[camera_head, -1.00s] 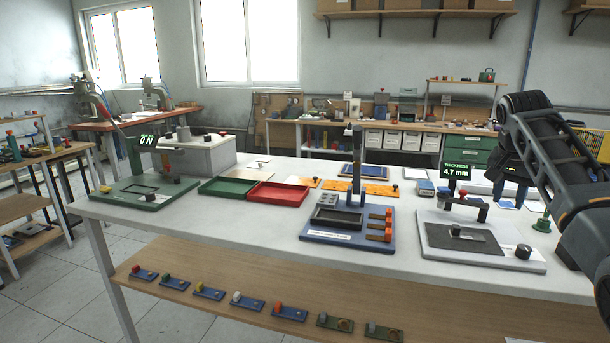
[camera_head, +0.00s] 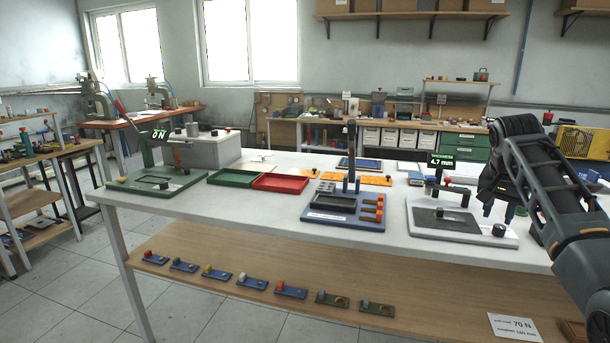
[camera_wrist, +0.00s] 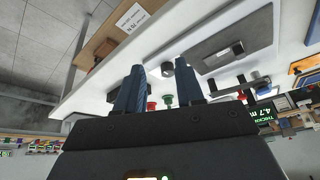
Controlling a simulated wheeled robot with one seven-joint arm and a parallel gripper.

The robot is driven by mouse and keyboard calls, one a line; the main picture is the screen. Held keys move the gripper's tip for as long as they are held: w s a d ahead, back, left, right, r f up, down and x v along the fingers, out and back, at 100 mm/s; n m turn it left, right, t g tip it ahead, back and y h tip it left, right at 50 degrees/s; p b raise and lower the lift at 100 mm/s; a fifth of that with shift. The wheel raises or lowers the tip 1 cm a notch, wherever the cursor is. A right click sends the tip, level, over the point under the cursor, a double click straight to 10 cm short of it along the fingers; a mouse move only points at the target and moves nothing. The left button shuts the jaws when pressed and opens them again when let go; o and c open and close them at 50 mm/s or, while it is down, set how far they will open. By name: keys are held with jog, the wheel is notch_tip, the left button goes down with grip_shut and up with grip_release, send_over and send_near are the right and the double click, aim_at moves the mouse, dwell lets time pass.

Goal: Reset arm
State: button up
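My arm (camera_head: 560,190) reaches in from the right side of the head view, bent at a dark elbow. My gripper (camera_head: 500,208) hangs low over the right end of the white table (camera_head: 300,235), partly hidden by the forearm. In the wrist view my gripper (camera_wrist: 160,66) shows two blue fingers spread apart with nothing held between them. That view is turned over, with the table edge and thickness gauge beyond the fingers. The gauge (camera_head: 455,224) stands just left of my gripper in the head view.
On the table are a blue fixture (camera_head: 330,217), a red tray (camera_head: 280,184), a green tray (camera_head: 232,178) and a green press station (camera_head: 155,188). Several small parts lie on the wooden lower shelf (camera_head: 230,258). A card reading 70 N (camera_head: 514,327) lies on the right. Floor shows at left.

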jog(key=s+a+f+n+t, duration=0.1)
jog(key=s+a+f, duration=0.25)
jog(key=f, duration=0.45)
jog(key=s+a+f+n+t+y, duration=0.15)
jog(key=a+f, duration=0.25)
jog(key=f, duration=0.4)
jog(key=s+a+f+n+t, duration=0.1)
jog(key=s+a+f, duration=0.25)
jog(key=f, duration=0.45)
jog(key=s+a+f+t, duration=0.1)
jog(key=s+a+f, duration=0.2)
jog(key=s, duration=0.3)
jog(key=s+a+f+n, duration=0.1)
jog(key=s+a+f, duration=0.2)
jog(key=s, duration=0.2)
jog(key=s+a+f+t, duration=0.1)
jog(key=s+a+f, duration=0.2)
jog(key=s, duration=0.3)
jog(key=s+a+r+n+t+y, duration=0.1)
jog(key=s+a+r+t, duration=0.15)
jog(key=s, duration=0.85)
jog(key=s+a+r+n+t, duration=0.1)
jog(key=s+r, duration=0.2)
jog(key=s, duration=0.9)
jog(key=s+r+n+t, duration=0.2)
jog(key=s+r, duration=1.2)
jog(key=r, duration=0.3)
jog(key=shift+d+r+n+y, duration=0.35)
jog(key=shift+d+r, duration=0.05)
jog(key=shift+d, duration=0.05)
